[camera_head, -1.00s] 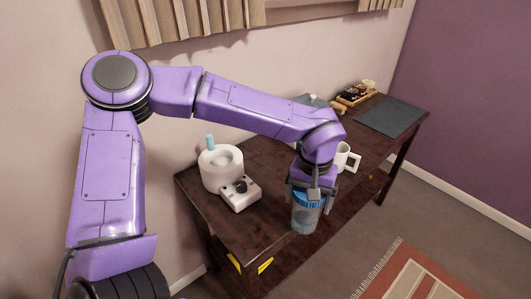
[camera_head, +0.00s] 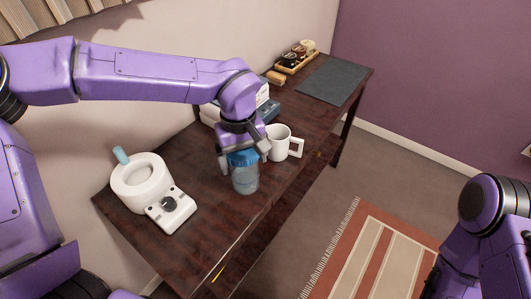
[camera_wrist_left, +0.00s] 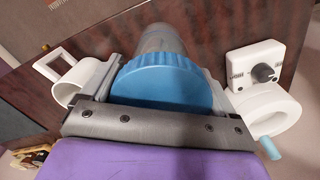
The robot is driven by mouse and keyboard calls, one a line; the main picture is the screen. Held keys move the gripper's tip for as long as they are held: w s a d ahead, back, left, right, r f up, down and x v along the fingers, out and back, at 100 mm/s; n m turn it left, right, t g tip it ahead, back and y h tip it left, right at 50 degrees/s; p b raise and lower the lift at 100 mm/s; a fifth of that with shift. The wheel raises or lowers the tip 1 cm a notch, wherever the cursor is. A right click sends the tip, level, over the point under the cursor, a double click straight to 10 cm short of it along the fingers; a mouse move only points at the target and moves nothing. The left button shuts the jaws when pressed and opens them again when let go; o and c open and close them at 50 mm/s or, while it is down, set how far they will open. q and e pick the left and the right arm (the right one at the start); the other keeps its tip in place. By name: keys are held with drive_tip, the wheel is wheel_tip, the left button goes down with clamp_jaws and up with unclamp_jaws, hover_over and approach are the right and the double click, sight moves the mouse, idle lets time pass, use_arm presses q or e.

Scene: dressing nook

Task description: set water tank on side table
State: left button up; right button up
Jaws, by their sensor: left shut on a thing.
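The water tank (camera_head: 244,178) is a clear greyish jar with a blue ribbed lid. My left gripper (camera_head: 243,155) is shut on it from above, its fingers on either side of the lid. In the left wrist view the blue lid (camera_wrist_left: 162,82) fills the space between the fingers. The tank is upright over the dark wooden side table (camera_head: 210,235), near its front edge; I cannot tell whether its base touches the top. Of my right arm only part shows at the right edge; its gripper is out of frame.
A white mug (camera_head: 279,143) stands close to the right of the tank. A white appliance with a dark knob (camera_head: 168,207) is to the left. A dark mat (camera_head: 332,80) and a tray with jars (camera_head: 297,57) are at the far end. Bare tabletop lies between appliance and tank.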

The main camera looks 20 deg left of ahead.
use_arm(q)
drive_tip(key=s+d+r+n+p, duration=0.1)
drive_tip(key=s+d+r+n, duration=0.35)
drive_tip(key=n, duration=1.05)
drive_tip(key=s+d+r+n, duration=0.35)
drive_tip(key=s+n, duration=0.25)
drive_tip(key=n, duration=0.8)
drive_tip(key=w+a+f+p, duration=0.3)
drive_tip(key=w+a+f, duration=0.5)
drive_tip(key=a+f, duration=0.3)
drive_tip(key=shift+w+a+f, duration=0.2)
drive_tip(key=shift+a+f, duration=0.2)
drive_tip(key=shift+f, duration=0.35)
drive_tip(key=o, duration=0.9)
drive_tip(key=shift+o, duration=0.2)
wheel_tip(320, 180, up, 12)
drive_tip(key=shift+r, duration=0.2)
use_arm(e)
drive_tip(key=r, duration=0.2)
drive_tip(key=s+r, duration=0.1)
drive_tip(key=r, duration=0.1)
drive_tip(key=shift+d+r, duration=0.1)
drive_tip(key=shift+r, duration=0.05)
